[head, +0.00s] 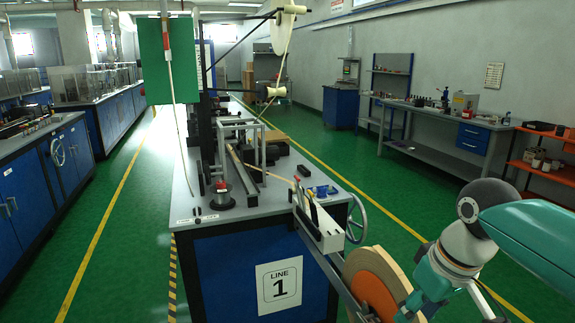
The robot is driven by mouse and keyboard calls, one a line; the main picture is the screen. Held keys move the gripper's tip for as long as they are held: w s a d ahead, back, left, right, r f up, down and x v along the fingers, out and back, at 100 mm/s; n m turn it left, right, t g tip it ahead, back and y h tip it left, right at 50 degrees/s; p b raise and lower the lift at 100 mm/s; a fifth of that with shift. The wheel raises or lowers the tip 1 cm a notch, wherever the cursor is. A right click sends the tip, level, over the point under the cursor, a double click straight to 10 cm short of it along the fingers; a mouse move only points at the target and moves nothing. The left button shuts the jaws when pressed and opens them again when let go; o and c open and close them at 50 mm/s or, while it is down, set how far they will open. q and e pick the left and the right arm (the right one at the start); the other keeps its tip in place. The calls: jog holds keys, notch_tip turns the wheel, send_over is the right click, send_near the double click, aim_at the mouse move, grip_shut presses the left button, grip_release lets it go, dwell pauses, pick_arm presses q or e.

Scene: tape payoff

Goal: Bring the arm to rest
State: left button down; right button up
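My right arm comes in from the right edge, with a teal link and a grey joint. It bends down to my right gripper (418,300) at the bottom edge, beside the right side of the orange and tan reel (378,285). The gripper's fingers are partly hidden or cut off, so I cannot tell whether they are open, or whether they touch the reel. My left arm and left gripper are not in view.
A workbench (440,118) stands along the right wall. Green floor lies between.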

jog(key=w+a+f+m+g+y+p, duration=0.1)
jog(key=a+f+p, duration=0.15)
jog(key=f, duration=0.85)
jog(key=a+f+y+p, duration=0.1)
jog(key=a+f, duration=0.2)
jog(key=f, duration=0.7)
jog(key=s+a+f+m+p, duration=0.3)
jog(key=s+f+m+p, duration=0.1)
jog(key=s+f, duration=1.2)
jog(key=shift+s+a+m+g+y+p, duration=0.15)
jog(key=shift+s+m+g+y+p, duration=0.2)
jog(key=shift+s, duration=0.35)
jog(key=shift+s+f, duration=0.1)
jog(key=shift+f, duration=0.05)
jog(key=shift+c, duration=0.6)
